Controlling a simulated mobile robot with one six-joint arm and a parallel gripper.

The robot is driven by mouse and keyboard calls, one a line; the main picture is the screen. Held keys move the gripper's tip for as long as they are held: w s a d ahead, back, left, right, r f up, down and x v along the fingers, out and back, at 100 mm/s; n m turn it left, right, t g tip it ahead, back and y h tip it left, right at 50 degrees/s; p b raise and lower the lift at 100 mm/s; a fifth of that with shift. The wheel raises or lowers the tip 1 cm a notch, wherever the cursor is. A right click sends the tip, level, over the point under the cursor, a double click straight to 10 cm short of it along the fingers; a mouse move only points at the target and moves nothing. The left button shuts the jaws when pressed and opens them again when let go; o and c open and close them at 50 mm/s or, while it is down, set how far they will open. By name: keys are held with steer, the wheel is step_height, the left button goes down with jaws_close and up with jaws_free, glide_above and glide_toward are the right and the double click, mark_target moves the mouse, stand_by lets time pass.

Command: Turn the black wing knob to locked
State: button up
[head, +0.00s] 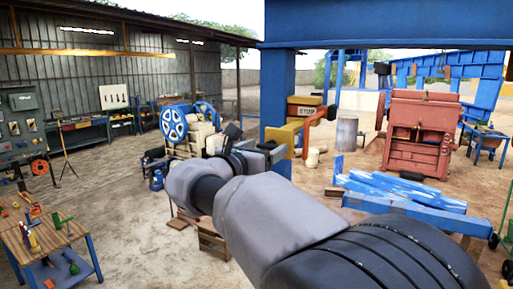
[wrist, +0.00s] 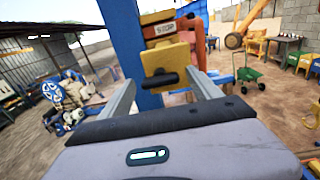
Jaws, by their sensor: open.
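The black wing knob (wrist: 161,79) sits on the front of a yellow block (wrist: 166,55) in the wrist view. Its wing lies nearly level across the picture. My gripper (wrist: 160,76) is open, with one finger on each side of the knob and a gap between each finger and the wing. Whether the fingertips reach past the knob cannot be told. In the head view my gripper (head: 276,150) is in front of the yellow block (head: 284,133), and the knob cannot be made out. No locked mark is readable.
A box marked STOP (head: 306,109) with an orange bracket is beside the blue post (head: 277,90). A red machine (head: 420,135) and blue beams (head: 400,190) stand at right. A wooden workbench (head: 50,235) with tools is at lower left.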

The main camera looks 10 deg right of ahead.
steer(key=c, duration=1.4)
steer(key=shift+f+m+b, duration=0.1)
steer(key=shift+m+b, duration=0.2)
steer(key=shift+b, duration=0.15)
steer(key=shift+m+b, duration=6.95)
steer(key=shift+m, duration=1.65)
